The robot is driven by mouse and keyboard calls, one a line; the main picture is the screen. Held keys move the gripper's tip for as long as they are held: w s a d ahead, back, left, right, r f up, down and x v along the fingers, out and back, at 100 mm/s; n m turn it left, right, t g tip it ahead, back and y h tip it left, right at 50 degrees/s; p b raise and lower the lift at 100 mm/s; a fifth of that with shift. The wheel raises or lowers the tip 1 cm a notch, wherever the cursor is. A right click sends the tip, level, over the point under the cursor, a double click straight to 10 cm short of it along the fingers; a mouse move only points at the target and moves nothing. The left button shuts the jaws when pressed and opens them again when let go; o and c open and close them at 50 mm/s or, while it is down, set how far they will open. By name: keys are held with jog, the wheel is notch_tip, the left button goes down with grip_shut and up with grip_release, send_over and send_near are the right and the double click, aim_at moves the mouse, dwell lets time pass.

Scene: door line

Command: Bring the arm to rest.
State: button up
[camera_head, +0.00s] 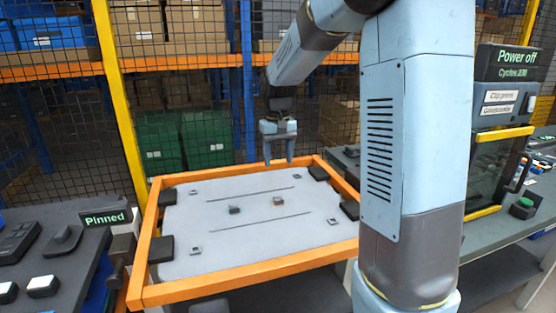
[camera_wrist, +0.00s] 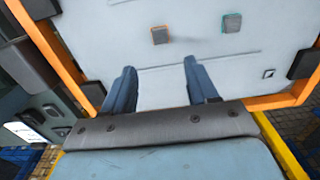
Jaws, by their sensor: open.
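My gripper (camera_head: 279,160) hangs from my arm above the far part of a pale panel (camera_head: 190,220) in an orange frame. Its two blue fingers point down and stand apart with nothing between them. In the wrist view the gripper (camera_wrist: 158,80) is open over the panel (camera_wrist: 110,30). Two small blocks, one grey with a teal edge (camera_wrist: 232,23) and one with an orange edge (camera_wrist: 160,35), lie on the panel beyond the fingertips. The height of the fingertips over the panel is hard to tell.
The orange frame (camera_head: 240,271) has dark clamps at its corners. A wire mesh fence with a yellow post (camera_head: 120,110) stands behind.

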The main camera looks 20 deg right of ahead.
jog(key=shift+r, duration=0.1)
dwell(0.3)
jog(key=s+r+t, duration=0.2)
jog(key=s+r, duration=0.1)
jog(key=s, duration=1.1)
jog(key=s+r+t, duration=0.3)
jog(key=s+r, duration=0.1)
jog(key=s, duration=1)
jog(key=shift+d+r+t, duration=0.2)
jog(key=shift+t, duration=0.1)
